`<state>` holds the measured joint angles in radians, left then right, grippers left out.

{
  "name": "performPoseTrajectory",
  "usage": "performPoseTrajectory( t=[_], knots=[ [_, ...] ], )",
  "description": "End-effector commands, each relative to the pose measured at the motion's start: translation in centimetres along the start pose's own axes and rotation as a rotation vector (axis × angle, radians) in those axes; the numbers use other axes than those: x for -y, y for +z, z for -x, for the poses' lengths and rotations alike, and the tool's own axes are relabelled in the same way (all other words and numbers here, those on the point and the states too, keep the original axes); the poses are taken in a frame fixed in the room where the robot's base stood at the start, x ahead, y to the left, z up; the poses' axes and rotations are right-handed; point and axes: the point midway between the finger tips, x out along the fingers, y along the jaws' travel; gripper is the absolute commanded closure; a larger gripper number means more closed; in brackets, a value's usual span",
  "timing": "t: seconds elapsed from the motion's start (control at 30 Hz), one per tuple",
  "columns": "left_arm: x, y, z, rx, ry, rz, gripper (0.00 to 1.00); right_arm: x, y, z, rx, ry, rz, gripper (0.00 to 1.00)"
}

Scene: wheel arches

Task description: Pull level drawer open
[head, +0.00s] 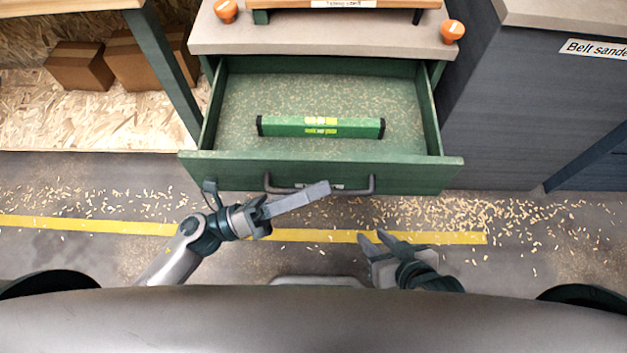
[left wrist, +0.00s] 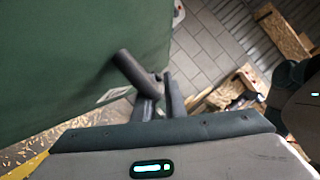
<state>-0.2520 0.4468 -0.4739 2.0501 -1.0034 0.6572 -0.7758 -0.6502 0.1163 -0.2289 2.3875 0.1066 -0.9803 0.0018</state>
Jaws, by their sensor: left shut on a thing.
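The green drawer (head: 320,174) is pulled out from the cabinet, its inside open to view. A green spirit level (head: 320,127) lies across the drawer floor. The dark drawer handle (head: 371,185) is on the drawer front; it also shows in the left wrist view (left wrist: 132,68). My left gripper (head: 322,189) reaches the handle from the left and is shut on it; its fingers (left wrist: 160,98) meet the handle in the left wrist view. My right gripper (head: 370,238) is open and empty, in front of the drawer, apart from it.
The cabinet top (head: 320,38) carries two orange knobs. A dark belt sander cabinet (head: 510,110) stands close on the right. Cardboard boxes (head: 80,66) sit at the back left. Wood chips and a yellow line (head: 90,225) mark the otherwise clear floor.

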Motion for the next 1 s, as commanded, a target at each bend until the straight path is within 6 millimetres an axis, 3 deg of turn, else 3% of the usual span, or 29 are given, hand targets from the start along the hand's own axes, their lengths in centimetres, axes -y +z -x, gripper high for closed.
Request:
performPoseTrajectory(
  t=[0.17, 0.2, 0.23, 0.77, 1.0],
  knots=[
    [0.0, 0.0, 0.0, -0.001, 0.0, 0.0, 1.0, 0.0, 0.0, 0.0, 0.0, 0.0, 0.0, 0.69],
    [-0.1, 0.0, 0.0, -0.001, 0.001, 0.0, 0.84, 0.0, 0.0, 0.0, 0.0, 0.0, 0.0, 0.69],
    [-0.1, 0.0, 0.0, -0.001, 0.001, 0.0, 0.81, 0.0, 0.0, 0.0, 0.0, 0.0, 0.0, 0.69],
    [0.0, 0.0, 0.0, 0.0, 0.0, 0.0, 0.81, 0.0, 0.0, 0.0, -0.002, 0.001, 0.0, 0.69],
    [-0.1, -0.1, 1.2, -0.001, 0.001, 0.001, 0.81, 0.1, -0.4, -0.2, -0.026, -0.001, 0.002, 0.69]
  ],
)
